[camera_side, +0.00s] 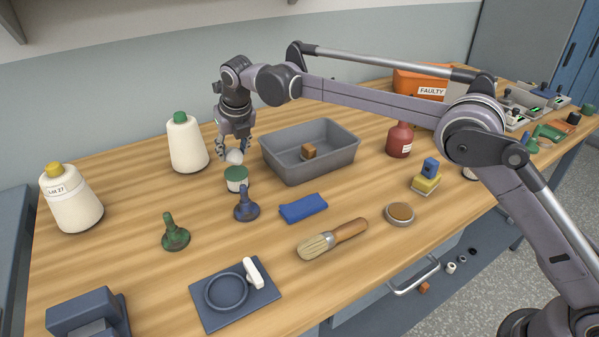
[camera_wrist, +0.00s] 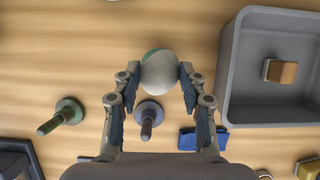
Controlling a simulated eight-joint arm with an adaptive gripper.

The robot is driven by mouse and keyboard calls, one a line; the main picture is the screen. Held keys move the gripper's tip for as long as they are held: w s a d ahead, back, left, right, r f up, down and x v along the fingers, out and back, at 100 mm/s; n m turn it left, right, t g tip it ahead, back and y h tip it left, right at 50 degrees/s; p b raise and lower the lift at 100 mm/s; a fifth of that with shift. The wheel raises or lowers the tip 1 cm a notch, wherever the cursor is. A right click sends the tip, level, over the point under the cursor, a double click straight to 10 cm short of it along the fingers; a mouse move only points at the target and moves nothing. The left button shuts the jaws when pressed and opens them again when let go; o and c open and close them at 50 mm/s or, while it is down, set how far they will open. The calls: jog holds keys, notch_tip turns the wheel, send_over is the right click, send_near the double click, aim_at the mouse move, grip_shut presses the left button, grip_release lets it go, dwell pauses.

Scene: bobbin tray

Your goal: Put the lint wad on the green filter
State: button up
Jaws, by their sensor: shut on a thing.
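The lint wad (camera_side: 234,156) is a pale round ball between the fingertips of my gripper (camera_side: 234,150). In the wrist view the wad (camera_wrist: 160,74) fills the space between the two fingertips of my gripper (camera_wrist: 160,70), which is shut on it. The green filter (camera_side: 236,174) is a short white cylinder with a green top, standing on the table just below the wad in the side view. In the wrist view only a sliver of green (camera_wrist: 151,52) shows past the wad's far edge. I cannot tell whether wad and filter touch.
A grey tray (camera_side: 335,167) with a brown cube (camera_side: 308,151) stands close on the right. A white cone with a green tip (camera_side: 186,146) stands on the left. A blue peg (camera_side: 246,207), a green peg (camera_side: 175,235) and a blue cloth (camera_side: 303,208) lie nearer the front.

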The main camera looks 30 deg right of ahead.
aim_at(235, 154)
jog(key=shift+f, duration=1.7)
jog(key=shift+f, duration=0.1)
jog(key=o, duration=0.7)
jog(key=shift+o, duration=0.2)
